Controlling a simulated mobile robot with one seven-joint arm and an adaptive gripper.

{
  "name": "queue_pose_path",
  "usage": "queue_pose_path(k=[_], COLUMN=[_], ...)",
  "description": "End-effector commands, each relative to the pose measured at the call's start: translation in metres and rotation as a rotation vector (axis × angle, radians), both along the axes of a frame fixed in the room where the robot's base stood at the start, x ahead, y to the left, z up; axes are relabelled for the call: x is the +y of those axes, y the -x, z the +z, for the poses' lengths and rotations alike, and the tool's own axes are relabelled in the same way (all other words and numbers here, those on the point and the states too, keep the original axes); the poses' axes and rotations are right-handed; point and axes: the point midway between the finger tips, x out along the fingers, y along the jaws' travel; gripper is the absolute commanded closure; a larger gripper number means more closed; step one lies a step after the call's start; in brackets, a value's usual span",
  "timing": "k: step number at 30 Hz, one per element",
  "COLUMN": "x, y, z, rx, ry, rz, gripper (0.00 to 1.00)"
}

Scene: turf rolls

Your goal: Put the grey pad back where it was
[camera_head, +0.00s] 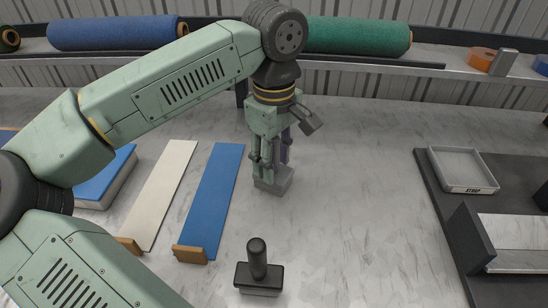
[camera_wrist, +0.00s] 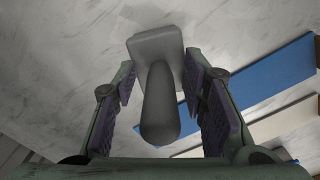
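The grey pad (camera_head: 273,182) is a small block near the middle of the pale worktop, directly below my gripper (camera_head: 270,158). In the wrist view, the grey pad (camera_wrist: 155,45) shows a flat rectangular base and a rounded upright handle pointing toward the camera. My gripper (camera_wrist: 162,80) has one finger on each side of this handle, with visible gaps, so it looks open around it. The fingers hide the handle in the head view. I cannot tell whether the base touches the worktop.
A black block with an upright handle (camera_head: 258,272) stands at the front. Left are a blue strip (camera_head: 212,195) and a cream strip (camera_head: 160,195) with wooden end blocks. A shallow grey tray (camera_head: 463,188) sits on a dark mat at right. Turf rolls lie on the back shelf.

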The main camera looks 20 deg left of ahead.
Motion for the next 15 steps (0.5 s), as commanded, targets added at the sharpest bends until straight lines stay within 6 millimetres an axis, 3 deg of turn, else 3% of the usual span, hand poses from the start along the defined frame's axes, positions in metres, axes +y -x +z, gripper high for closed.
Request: queue_pose_path(k=[8,15], x=[0.0,0.0], y=[-0.001,-0.001], z=[0.009,0.056], rx=[-0.002,-0.003], ry=[-0.002,-0.001], rz=[0.001,0.001], gripper=[0.61,0.61])
